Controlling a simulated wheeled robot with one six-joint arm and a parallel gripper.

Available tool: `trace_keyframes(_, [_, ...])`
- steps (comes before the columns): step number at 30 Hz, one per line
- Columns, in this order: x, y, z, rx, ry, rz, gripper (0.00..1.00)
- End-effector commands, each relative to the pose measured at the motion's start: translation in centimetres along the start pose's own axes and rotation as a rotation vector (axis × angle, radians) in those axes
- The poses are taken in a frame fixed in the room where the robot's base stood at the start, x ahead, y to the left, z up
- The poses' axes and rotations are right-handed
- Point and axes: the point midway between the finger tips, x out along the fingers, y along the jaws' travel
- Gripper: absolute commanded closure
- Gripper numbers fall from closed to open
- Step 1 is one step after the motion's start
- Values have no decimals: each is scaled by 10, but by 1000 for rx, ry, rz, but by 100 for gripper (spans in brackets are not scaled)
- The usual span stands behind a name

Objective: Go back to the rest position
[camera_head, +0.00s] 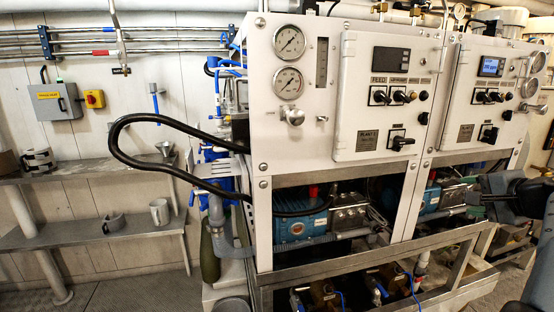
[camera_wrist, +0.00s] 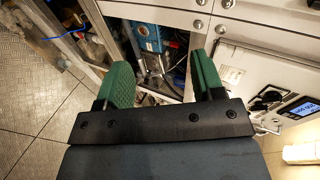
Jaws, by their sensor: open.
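My gripper (camera_wrist: 164,82) is open, with its two green finger pads apart and nothing between them in the wrist view. Beyond the pads is an open bay of the cabinet with a blue pump (camera_wrist: 147,37) in it. In the head view my gripper (camera_head: 476,204) and dark arm show at the right edge, in front of the lower part of the right cabinet. From these views I cannot tell whether the fingers touch the cabinet.
Two white control cabinets (camera_head: 345,27) with gauges and switches stand on a metal frame (camera_head: 330,274). Shelves (camera_head: 85,232) with mugs stand at the left. Free checkered floor (camera_wrist: 35,125) shows at the wrist view's left.

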Motion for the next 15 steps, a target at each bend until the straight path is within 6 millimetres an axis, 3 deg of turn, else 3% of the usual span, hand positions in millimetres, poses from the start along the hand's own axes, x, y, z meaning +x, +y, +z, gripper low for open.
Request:
trace_keyframes(5, [13, 39, 108, -313, -181, 408, 38])
trace_keyframes(9, [-11, 60, 196, -706, -368, 630, 38])
trace_keyframes(12, [-33, 66, 238, -951, -471, 692, 38])
trace_keyframes(15, [-51, 63, 268, -1127, -544, 698, 38])
